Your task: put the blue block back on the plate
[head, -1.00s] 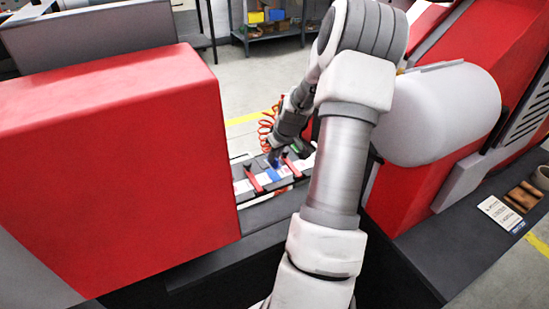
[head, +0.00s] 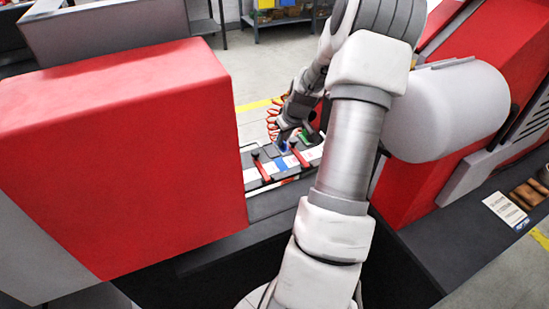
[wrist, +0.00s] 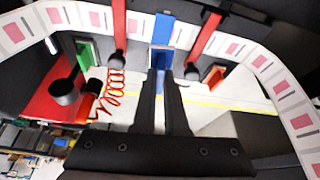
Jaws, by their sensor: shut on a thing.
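My gripper (head: 284,147) is shut on a small blue block (wrist: 161,59), at its fingertips (wrist: 161,75) in the wrist view. The block is partly hidden by the fingers. It shows as a small blue patch under the gripper in the head view. A dark plate (head: 258,153) lies by the label web, with a green piece (head: 306,137) near its right part. A blue strip (head: 281,166) crosses the white web near the block. Whether the block touches the plate is not clear.
Two red bars with dark knobs, the left (head: 261,169) and right (head: 297,157), flank the blue strip. An orange coiled hose (wrist: 115,95) hangs close by. A large red housing (head: 120,150) stands left, and a white roll (head: 450,112) right.

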